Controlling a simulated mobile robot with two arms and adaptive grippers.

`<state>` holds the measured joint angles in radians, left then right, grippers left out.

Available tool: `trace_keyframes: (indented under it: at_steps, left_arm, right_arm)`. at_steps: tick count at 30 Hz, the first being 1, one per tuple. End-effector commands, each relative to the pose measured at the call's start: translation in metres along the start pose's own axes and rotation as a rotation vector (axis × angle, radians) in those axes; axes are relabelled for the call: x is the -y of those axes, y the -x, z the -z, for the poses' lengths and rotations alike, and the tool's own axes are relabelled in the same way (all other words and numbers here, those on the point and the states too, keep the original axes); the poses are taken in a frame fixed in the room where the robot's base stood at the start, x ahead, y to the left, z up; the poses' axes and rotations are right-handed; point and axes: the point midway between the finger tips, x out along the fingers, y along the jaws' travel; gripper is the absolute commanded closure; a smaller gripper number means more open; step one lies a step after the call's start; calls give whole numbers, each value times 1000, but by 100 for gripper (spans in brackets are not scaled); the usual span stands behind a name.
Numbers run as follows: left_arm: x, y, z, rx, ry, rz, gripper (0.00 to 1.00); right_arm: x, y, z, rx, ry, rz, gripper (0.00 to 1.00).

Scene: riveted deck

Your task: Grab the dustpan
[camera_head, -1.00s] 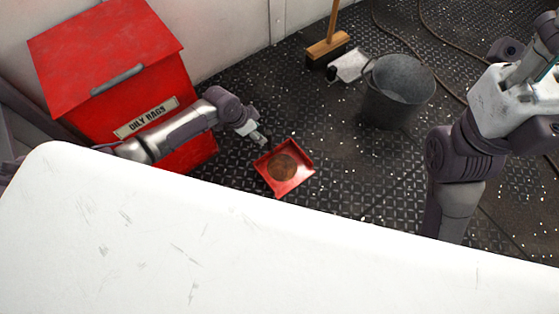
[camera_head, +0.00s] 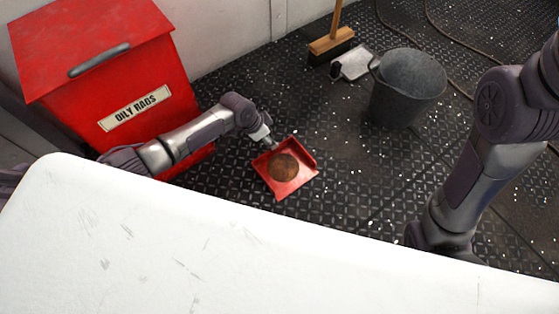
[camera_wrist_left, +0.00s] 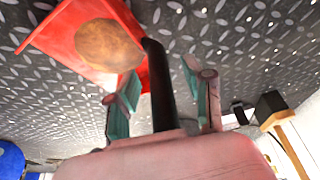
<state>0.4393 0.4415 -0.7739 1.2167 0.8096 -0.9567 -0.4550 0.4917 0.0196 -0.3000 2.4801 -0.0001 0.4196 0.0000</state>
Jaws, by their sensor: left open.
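The red dustpan (camera_head: 306,161) lies on the dark deck with a round brown patch in its pan. In the left wrist view the dustpan (camera_wrist_left: 60,38) is at the upper left. Its black handle (camera_wrist_left: 160,95) runs down between the two teal-padded fingers of my left gripper (camera_wrist_left: 160,76). The fingers are open, with a visible gap on each side of the handle. In the head view my left gripper (camera_head: 270,142) is at the dustpan's back edge and partly covers the handle. My right arm is at the right; its gripper is out of view.
A red oily rags bin (camera_head: 150,85) stands behind my left arm. A grey bucket (camera_head: 405,90), a broom (camera_head: 331,42) and a pale scoop-like object (camera_head: 352,64) are farther back. A white surface (camera_head: 200,240) fills the foreground. Pale bits dot the deck.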

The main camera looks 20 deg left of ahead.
Motion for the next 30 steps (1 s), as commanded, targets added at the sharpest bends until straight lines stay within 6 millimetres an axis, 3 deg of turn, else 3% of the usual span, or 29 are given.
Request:
trace_keyframes:
  at_steps: [6,16,30]
  left_arm:
    - [0,0,0,0,0,0,48]
    - [0,0,0,0,0,0,100]
    - [0,0,1,-1,0,0,100]
  right_arm:
    - [0,-1,0,-1,0,0,60]
    - [0,-1,0,-1,0,0,60]
    - [0,-1,0,-1,-1,0,60]
